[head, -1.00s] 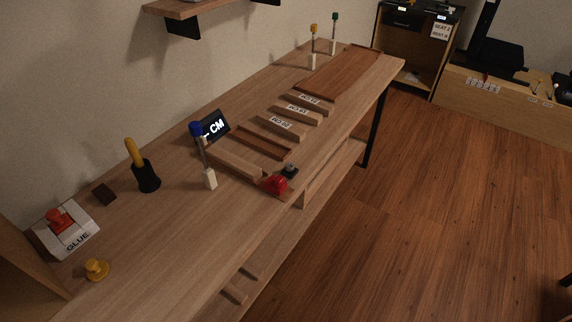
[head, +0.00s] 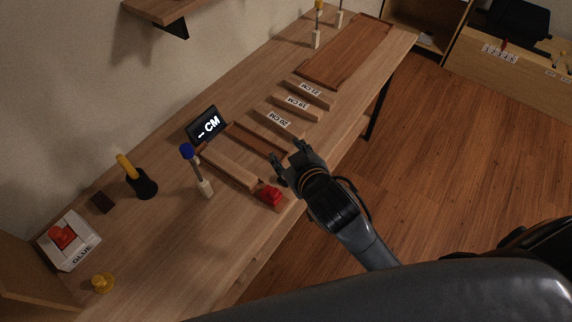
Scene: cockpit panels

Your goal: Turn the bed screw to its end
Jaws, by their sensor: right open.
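A red part (head: 270,194), perhaps the bed screw's knob, sits at the near right end of a pale wooden bar (head: 229,167) on the workbench. I cannot tell for sure that it is the bed screw. My right gripper (head: 289,156) reaches in from the lower right with its two fingers apart and empty. In the picture it is just above and right of the red part, apart from it. The dark knob next to the red part is hidden now, seemingly behind the gripper. My left gripper is out of view.
Labelled wooden blocks (head: 279,120) lie beyond. A glue box (head: 69,241), a yellow knob (head: 103,283) and a yellow-handled tool (head: 137,177) are at left.

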